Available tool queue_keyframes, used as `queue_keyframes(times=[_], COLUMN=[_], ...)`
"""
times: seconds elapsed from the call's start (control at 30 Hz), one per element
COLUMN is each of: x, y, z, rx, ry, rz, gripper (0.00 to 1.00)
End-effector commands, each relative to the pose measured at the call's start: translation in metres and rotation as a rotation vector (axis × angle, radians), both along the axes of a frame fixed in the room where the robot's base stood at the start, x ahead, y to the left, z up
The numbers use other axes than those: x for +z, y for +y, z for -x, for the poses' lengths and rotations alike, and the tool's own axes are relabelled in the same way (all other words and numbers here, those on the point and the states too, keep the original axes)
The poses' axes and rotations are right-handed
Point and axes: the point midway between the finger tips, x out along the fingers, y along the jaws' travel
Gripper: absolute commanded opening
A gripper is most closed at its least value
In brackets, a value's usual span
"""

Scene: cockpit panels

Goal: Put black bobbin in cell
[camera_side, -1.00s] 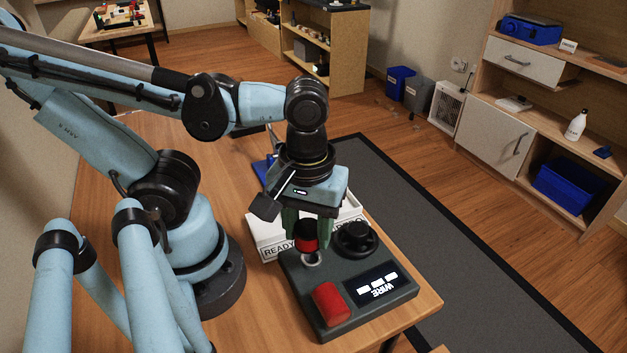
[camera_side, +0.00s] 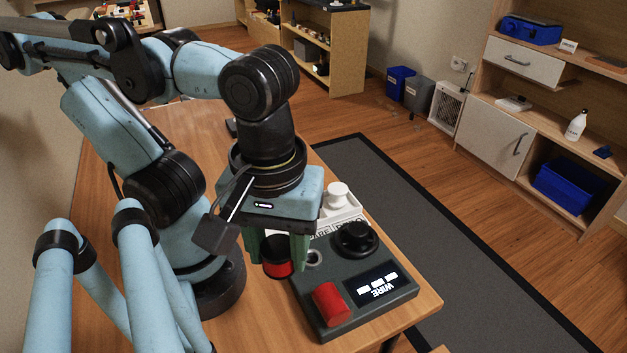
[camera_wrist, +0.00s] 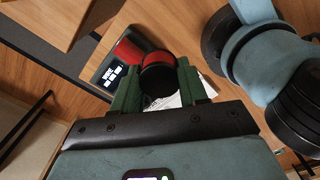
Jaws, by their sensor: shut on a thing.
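My gripper (camera_side: 277,262) is shut on a bobbin with a black end and a red band (camera_side: 279,269). In the wrist view, its black end (camera_wrist: 160,83) and red band (camera_wrist: 157,59) sit between my green fingers. In the side view, the held bobbin appears over the left edge of the dark panel (camera_side: 340,327), beside a pale ring (camera_side: 314,258) on that panel. Whether it touches anything below is unclear. A black round knob-like piece (camera_side: 355,238) stands on the panel. A white tray (camera_side: 352,213) with printed labels lies behind, partly hidden by my gripper.
A white bobbin-shaped piece (camera_side: 338,194) stands at the tray. A red cylinder (camera_side: 330,303) and a lit display reading WIRE (camera_side: 373,287) are on the panel's front half. Bare wooden table (camera_side: 260,325) lies left of the panel.

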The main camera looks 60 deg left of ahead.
Motion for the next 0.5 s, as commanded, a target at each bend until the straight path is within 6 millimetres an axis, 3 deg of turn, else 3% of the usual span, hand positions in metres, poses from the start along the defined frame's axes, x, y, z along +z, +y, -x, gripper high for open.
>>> queue_keyframes(times=[0.3,0.5], x=[-0.01,-0.016], y=[0.034,0.061], z=[-0.051,-0.074], rx=[0.72,1.123], ry=[-0.001,-0.003], rz=[-0.002,-0.003], gripper=[0.07,0.07])
